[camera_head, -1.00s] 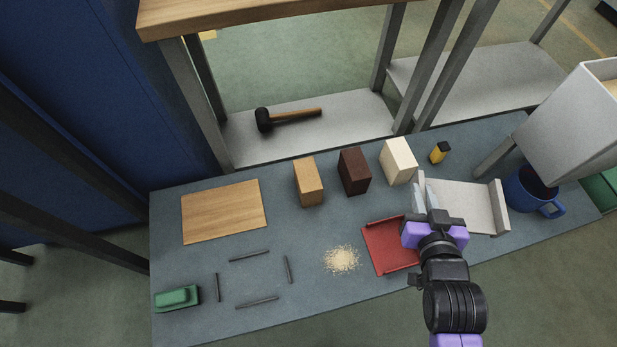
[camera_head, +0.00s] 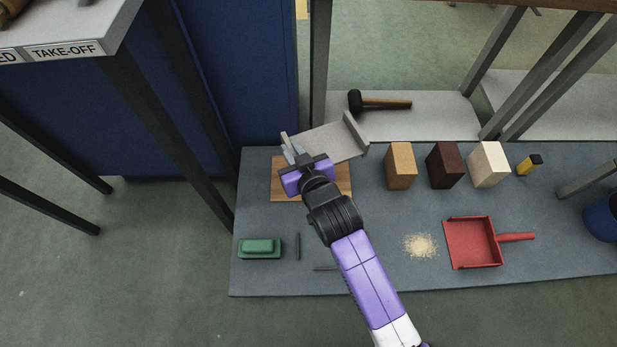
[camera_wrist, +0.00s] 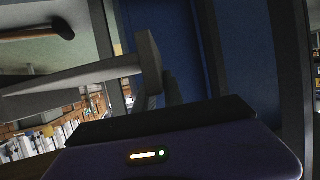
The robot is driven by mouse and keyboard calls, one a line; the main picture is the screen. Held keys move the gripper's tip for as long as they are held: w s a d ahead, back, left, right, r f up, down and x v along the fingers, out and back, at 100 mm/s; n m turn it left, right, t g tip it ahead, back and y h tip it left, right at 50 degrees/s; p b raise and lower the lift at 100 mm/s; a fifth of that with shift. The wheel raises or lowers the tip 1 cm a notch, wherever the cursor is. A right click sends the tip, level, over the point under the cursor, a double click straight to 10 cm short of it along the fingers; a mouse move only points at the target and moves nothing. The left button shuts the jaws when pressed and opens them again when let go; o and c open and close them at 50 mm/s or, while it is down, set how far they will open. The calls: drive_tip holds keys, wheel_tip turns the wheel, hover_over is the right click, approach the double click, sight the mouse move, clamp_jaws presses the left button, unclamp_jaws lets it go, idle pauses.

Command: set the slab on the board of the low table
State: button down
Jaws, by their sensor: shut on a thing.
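The slab (camera_head: 328,143) is pale grey with a raised lip at each end. My gripper (camera_head: 294,158) is shut on its near left edge. The slab is over the wooden board (camera_head: 340,186) at the left of the low table and hides much of it. It looks raised above the board, but I cannot tell the exact gap. In the wrist view the slab (camera_wrist: 75,80) shows as a grey plate with an upright end, roughly level.
A tan block (camera_head: 401,166), a dark brown block (camera_head: 445,165) and a cream block (camera_head: 488,165) stand right of the board. A green brush (camera_head: 259,248) lies front left. A red dustpan (camera_head: 470,243) lies by sawdust (camera_head: 420,245). A mallet (camera_head: 380,102) lies behind.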

drive_tip(key=f+b, duration=0.4)
drive_tip(key=f, duration=0.6)
drive_tip(key=f+b, duration=0.5)
drive_tip(key=f, duration=0.4)
drive_tip(key=shift+w+a+f, duration=0.15)
drive_tip(key=shift+a+f, duration=0.05)
drive_tip(key=shift+f, duration=0.15)
drive_tip(key=shift+f, duration=0.15)
drive_tip(key=c, duration=1.5)
unclamp_jaws()
drive_tip(key=shift+f, duration=0.1)
drive_tip(key=shift+o, duration=0.2)
drive_tip(key=shift+s+d+r, duration=0.1)
drive_tip(key=shift+s+r, duration=0.1)
drive_tip(key=shift+r, duration=0.05)
drive_tip(key=p+v, duration=0.5)
drive_tip(key=v, duration=0.6)
drive_tip(key=shift+s, duration=0.3)
drive_tip(key=shift+d+r, duration=0.1)
drive_tip(key=shift+d, duration=0.05)
